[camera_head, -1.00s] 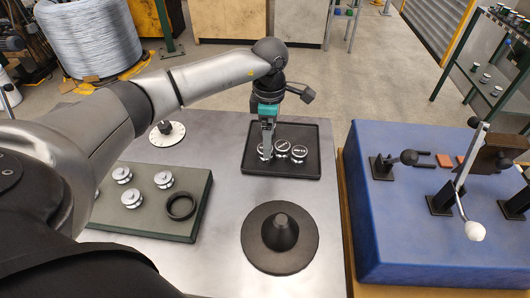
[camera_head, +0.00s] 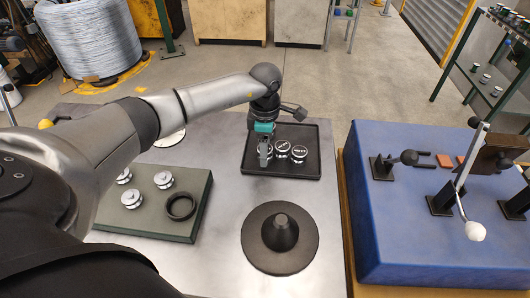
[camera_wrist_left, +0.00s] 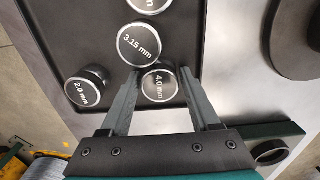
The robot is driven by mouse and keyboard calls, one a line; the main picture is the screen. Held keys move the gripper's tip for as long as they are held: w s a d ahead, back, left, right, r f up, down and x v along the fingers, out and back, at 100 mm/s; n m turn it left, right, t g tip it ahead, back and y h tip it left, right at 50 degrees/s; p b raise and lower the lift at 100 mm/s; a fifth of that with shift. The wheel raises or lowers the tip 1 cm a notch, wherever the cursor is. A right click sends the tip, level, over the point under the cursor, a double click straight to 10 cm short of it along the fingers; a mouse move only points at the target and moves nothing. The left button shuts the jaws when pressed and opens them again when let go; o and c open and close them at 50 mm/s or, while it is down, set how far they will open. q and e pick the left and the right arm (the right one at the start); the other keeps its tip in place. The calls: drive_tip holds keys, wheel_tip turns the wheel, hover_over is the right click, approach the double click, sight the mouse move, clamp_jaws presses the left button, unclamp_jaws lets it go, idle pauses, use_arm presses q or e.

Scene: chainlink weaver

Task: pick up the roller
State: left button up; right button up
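Several short rollers with silver rims and black labelled faces stand in a black tray (camera_head: 309,172). In the left wrist view, the roller marked 4.0 mm (camera_wrist_left: 160,88) lies between the two fingers of my left gripper (camera_wrist_left: 160,74). The fingers are apart, with a small gap on each side of it. The roller marked 3.15 mm (camera_wrist_left: 139,44) is just beyond the fingertips, and the one marked 2.0 mm (camera_wrist_left: 85,90) is to the left. In the head view my left gripper (camera_head: 264,160) points down at the tray's left side and partly hides a roller. My right gripper is out of view.
A dark green pad (camera_head: 150,225) at left holds silver spools (camera_head: 163,180) and a black ring (camera_head: 181,206). A black cone on a disc (camera_head: 280,235) stands in front of the tray. A blue block (camera_head: 400,230) with levers is at right.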

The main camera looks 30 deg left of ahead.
use_arm(q)
clamp_jaws()
drive_tip(key=shift+r, duration=0.1)
idle(0.6)
